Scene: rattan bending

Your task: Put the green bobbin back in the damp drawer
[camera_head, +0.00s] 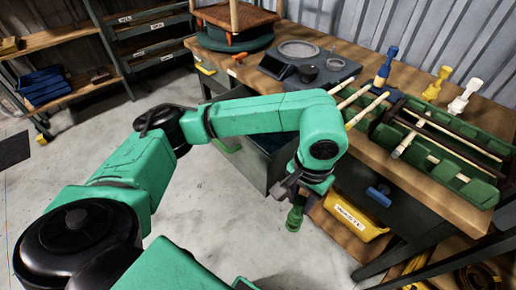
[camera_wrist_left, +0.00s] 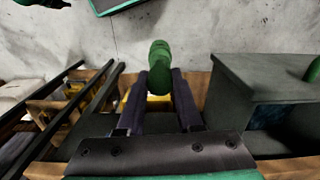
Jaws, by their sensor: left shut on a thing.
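The green bobbin (camera_head: 295,215) is in my left gripper (camera_head: 299,194), below the wrist, in front of the workbench. In the left wrist view the green bobbin (camera_wrist_left: 159,67) sticks out between the two dark fingers of the left gripper (camera_wrist_left: 163,78), which are shut on it. A dark drawer with a green handle (camera_head: 225,145) is pulled out under the bench, left of the bobbin and partly hidden by my arm. In the left wrist view this drawer (camera_wrist_left: 268,73) is at the right, apart from the bobbin, with something blue inside. My right gripper is not in view.
A drawer with a blue handle (camera_head: 379,195) and a yellow labelled bin (camera_head: 354,216) are right of the gripper.

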